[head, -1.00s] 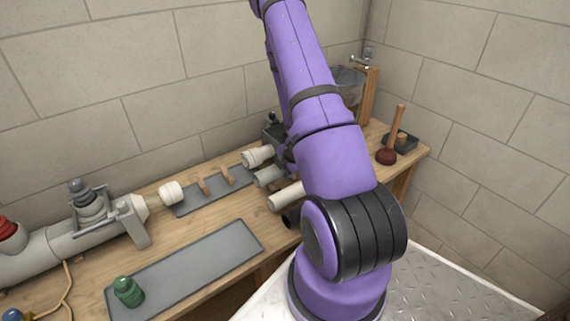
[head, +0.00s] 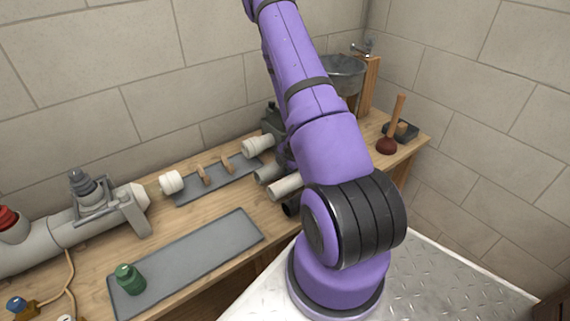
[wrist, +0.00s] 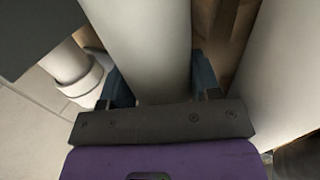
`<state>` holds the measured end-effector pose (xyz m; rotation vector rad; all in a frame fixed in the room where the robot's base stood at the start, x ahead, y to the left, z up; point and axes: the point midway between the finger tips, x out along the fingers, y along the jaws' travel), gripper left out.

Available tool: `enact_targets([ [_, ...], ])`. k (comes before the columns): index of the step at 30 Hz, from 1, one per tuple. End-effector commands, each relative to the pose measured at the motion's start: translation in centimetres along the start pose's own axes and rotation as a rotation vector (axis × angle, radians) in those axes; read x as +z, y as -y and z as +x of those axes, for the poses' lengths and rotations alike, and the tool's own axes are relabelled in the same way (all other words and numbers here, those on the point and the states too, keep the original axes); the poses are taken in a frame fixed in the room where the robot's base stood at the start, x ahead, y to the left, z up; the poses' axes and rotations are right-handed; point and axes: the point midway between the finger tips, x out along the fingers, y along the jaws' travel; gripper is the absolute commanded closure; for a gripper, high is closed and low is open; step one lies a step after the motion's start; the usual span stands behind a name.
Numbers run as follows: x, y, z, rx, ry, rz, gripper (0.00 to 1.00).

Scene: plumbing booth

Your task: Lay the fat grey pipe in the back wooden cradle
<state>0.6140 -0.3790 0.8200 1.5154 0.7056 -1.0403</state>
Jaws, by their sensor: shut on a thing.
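My gripper is hidden behind my arm in the head view. In the wrist view my gripper (wrist: 162,82) is shut on the fat grey pipe (wrist: 148,40), with one dark finger on each side. The pipe runs away from the palm. In the head view several pipe ends show beside my arm, and I cannot tell for sure which is the held one. Small wooden supports (head: 203,174) stand on a dark grey plate (head: 218,184) near the wall. They look like a cradle, and nothing lies on them.
In the wrist view another pale pipe (wrist: 284,75) is close on the right and a white collared pipe (wrist: 72,68) on the left. A big pipe assembly (head: 80,228) fills the bench's left. A grey mat (head: 195,258) holds a green fitting (head: 129,279). A plunger (head: 388,145) stands right.

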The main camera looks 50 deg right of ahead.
Motion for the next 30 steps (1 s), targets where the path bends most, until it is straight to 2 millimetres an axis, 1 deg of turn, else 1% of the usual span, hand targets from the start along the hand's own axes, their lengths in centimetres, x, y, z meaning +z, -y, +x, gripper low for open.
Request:
enact_targets([
  [2, 0.0, 0.0, 0.0, 0.0, 0.0, 0.0, 0.69],
  [3, 0.0, 0.0, 0.0, 0.0, 0.0, 0.0, 0.41],
  [5, 0.0, 0.0, 0.0, 0.0, 0.0, 0.0, 0.27],
  [6, 0.0, 0.0, 0.0, 0.0, 0.0, 0.0, 0.18],
  [7, 0.0, 0.0, 0.0, 0.0, 0.0, 0.0, 0.13],
  [14, 0.0, 0.1, 0.0, -0.002, 0.0, 0.0, 0.13],
  [17, 0.0, 0.1, -0.4, -0.002, 0.0, 0.001, 0.13],
  [19, 0.0, 0.0, -1.0, -0.001, 0.001, 0.001, 0.13],
  [23, 0.0, 0.0, -2.8, 0.0, 0.001, 0.001, 0.13],
  [30, 0.0, -0.1, -6.9, 0.004, 0.001, 0.001, 0.13],
])
